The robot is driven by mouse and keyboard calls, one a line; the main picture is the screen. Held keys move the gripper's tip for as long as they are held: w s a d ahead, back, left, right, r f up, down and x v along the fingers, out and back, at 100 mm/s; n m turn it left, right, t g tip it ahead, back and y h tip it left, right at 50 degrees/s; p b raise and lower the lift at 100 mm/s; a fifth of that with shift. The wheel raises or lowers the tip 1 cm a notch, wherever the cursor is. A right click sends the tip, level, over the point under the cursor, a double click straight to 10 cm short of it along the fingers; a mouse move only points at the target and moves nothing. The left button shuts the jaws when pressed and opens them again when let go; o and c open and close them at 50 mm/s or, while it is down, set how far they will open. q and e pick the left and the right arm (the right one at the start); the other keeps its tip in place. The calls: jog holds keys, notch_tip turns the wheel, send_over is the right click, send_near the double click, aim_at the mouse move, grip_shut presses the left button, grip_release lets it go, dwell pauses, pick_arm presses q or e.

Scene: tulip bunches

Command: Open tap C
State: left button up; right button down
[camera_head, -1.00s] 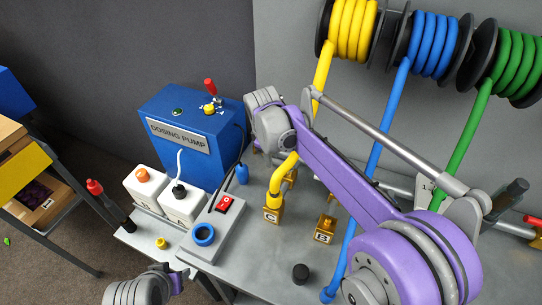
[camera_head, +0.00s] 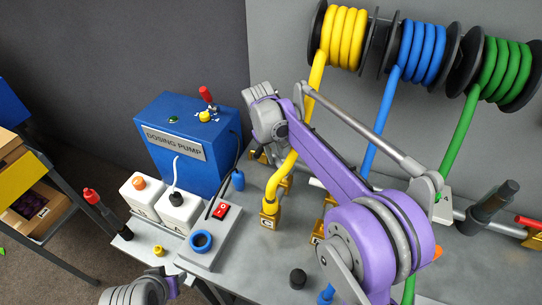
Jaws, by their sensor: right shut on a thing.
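The brass block marked C (camera_head: 269,219) stands on the grey bench with the yellow hose (camera_head: 281,178) running down into it. Another brass block marked B (camera_head: 317,238) is to its right, partly behind my right arm. My right arm reaches in from the lower right, across the bench. My right gripper (camera_head: 268,122) is at its far end, above and behind block C. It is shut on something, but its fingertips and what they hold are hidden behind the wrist. Tap C's handle cannot be made out. Only grey and purple parts of my left arm show at the bottom left.
The blue dosing pump (camera_head: 185,138) and white bottles (camera_head: 180,213) stand left of block C. A grey switch box (camera_head: 216,240) with a red switch is nearer. Yellow, blue and green hose reels (camera_head: 425,52) hang at the back. A black knob (camera_head: 298,278) sits at the front.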

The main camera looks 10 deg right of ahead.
pick_arm(q)
jog(key=shift+w+r+p, duration=0.2)
jog(key=shift+r+p, duration=0.1)
jog(key=shift+r, duration=0.2)
pick_arm(e)
jog(key=shift+s+d+m+g, duration=0.1)
jog(key=shift+d+m+g, duration=0.2)
jog(key=shift+d+m, duration=0.95)
jog(key=shift+d+m+g, duration=0.3)
jog(key=shift+d+m, duration=0.05)
jog(key=shift+m, duration=1.65)
jog(key=shift+s+d+m+g, duration=0.1)
jog(key=shift+d+m+g, duration=0.2)
jog(key=shift+d+m, duration=0.95)
jog(key=shift+a+m, duration=0.4)
jog(key=shift+m, duration=0.1)
jog(key=c, duration=0.7)
grip_release()
pick_arm(q)
jog(key=shift+w+r+p, duration=0.3)
jog(key=shift+r+p, duration=0.2)
jog(key=shift+r, duration=0.25)
pick_arm(e)
jog(key=v, duration=1.1)
jog(key=shift+d, duration=0.2)
